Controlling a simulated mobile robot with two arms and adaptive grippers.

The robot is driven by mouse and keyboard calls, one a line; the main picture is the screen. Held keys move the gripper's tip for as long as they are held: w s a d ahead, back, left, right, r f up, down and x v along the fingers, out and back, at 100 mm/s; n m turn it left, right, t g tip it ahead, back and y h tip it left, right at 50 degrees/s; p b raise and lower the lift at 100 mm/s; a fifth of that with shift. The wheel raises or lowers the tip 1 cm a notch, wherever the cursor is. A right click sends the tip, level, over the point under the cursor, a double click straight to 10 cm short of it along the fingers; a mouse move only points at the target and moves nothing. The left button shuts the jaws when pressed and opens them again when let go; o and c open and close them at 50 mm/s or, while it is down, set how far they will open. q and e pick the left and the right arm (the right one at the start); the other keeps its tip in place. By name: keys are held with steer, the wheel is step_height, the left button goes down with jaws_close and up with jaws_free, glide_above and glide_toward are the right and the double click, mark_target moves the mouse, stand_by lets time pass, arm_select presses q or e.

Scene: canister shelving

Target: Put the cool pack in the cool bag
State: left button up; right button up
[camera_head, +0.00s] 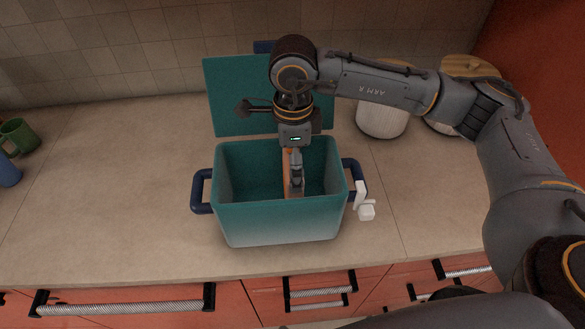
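The cool bag (280,222) is a teal open-topped box with dark blue side handles, standing on the counter with its lid (235,95) raised at the back. My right gripper (296,186) points down into the bag's opening, near its middle. A narrow orange slab, apparently the cool pack (287,163), stands upright against the gripper fingers, inside the opening. The gripper appears shut on it, though the fingers hide most of it. Whether the slab touches the bag's floor is hidden by the front wall. My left gripper is not in view.
A small white item (366,212) lies by the bag's right handle. White canisters with wooden lids (382,118) stand at the back right. A green mug (20,136) and a blue item (8,172) are at the far left. The counter left of the bag is clear.

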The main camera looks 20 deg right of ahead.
step_height(320, 180, down, 3)
steer(key=o, duration=1.5)
steer(key=shift+c, duration=0.2)
step_height(320, 180, up, 11)
steer(key=b, duration=0.3)
steer(key=shift+r+b, duration=0.2)
steer(key=shift+b, duration=0.1)
steer(key=shift+r, duration=0.5)
